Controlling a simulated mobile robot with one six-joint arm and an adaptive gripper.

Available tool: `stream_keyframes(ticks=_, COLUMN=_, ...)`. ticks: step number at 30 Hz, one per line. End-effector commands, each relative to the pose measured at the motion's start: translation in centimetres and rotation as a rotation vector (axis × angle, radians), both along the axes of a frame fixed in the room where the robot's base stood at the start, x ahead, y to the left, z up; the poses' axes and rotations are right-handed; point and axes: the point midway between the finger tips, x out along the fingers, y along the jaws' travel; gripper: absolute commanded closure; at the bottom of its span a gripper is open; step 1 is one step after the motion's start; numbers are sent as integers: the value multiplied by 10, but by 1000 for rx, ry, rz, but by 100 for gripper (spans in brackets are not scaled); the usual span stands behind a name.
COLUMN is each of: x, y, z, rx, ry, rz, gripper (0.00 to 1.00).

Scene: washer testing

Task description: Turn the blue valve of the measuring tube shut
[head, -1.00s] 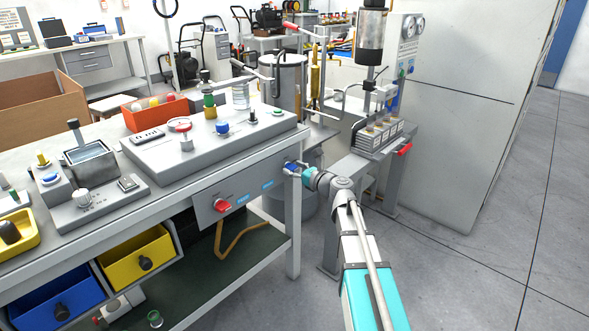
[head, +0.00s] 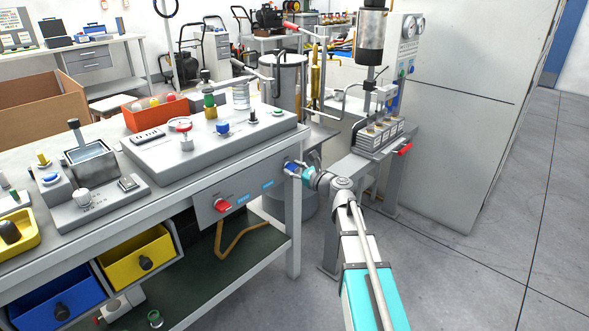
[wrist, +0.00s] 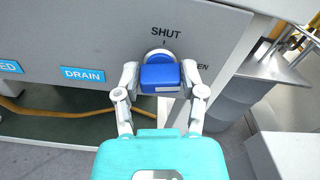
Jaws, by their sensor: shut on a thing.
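The blue valve (wrist: 160,78) is a block-shaped handle on a pale round base on the grey front panel, below the word SHUT and a small tick. The word OPEN is partly hidden to its right. My gripper (wrist: 160,72) is shut on the handle, with one finger on each side. In the head view the valve (head: 289,167) shows small at the right end of the bench front, with my gripper (head: 294,168) against it. The handle's exact angle to the tick is hard to tell.
A red knob (head: 222,205) sits on the same panel, left of blue labels such as DRAIN (wrist: 82,74). The bench leg (head: 293,235) stands below the valve. A grey metal stand with a red handle (head: 403,149) is close on the right. Open floor lies at front right.

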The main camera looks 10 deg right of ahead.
Motion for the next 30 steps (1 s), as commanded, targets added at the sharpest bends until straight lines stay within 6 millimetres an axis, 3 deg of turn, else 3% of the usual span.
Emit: stream_keyframes(ticks=30, x=0, y=2, z=-3, rx=-768, ry=-558, rz=-4, gripper=95)
